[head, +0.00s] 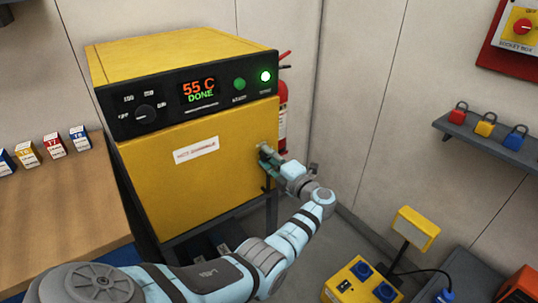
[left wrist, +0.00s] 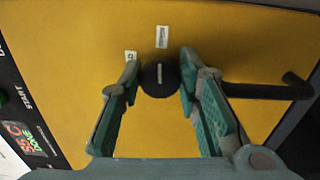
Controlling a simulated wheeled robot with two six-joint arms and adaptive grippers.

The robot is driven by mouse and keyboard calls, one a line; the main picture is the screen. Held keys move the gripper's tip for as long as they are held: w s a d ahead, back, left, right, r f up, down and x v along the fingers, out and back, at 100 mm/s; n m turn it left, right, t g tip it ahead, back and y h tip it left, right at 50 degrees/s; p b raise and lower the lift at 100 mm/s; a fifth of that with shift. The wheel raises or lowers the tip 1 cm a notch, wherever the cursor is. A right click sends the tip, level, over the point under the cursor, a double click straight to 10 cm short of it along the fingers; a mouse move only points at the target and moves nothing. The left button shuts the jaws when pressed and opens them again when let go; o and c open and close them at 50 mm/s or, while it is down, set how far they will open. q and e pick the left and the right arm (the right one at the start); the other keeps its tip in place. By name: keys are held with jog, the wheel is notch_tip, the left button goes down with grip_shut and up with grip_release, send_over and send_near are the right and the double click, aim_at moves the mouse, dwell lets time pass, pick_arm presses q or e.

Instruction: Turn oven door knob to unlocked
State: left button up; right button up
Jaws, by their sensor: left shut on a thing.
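The yellow oven (head: 155,200) stands with its front door closed. Its black round door knob (left wrist: 160,82) shows in the left wrist view, with a white mark running up and down in that picture. The mark lines up with a white label (left wrist: 162,36) above it; a smaller label (left wrist: 131,56) lies up and left. My left gripper (left wrist: 160,75) is shut on the knob, one finger on each side. In the head view my left gripper (head: 268,155) is at the door's right side and hides the knob. My right gripper is not in view.
A black door handle (left wrist: 268,91) runs close beside the right finger in the wrist view. The oven display (head: 198,90) reads 55 C DONE. A wooden bench (head: 60,215) stands left. A yellow box (head: 362,285) is on the floor and a padlock shelf (head: 480,148) is on the right.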

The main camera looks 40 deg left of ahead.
pick_arm(q)
jog(key=shift+m, duration=0.5)
jog(key=o, duration=1.1)
jog(key=shift+d, duration=0.15)
jog(key=v, duration=1.1)
jog(key=shift+d, duration=0.3)
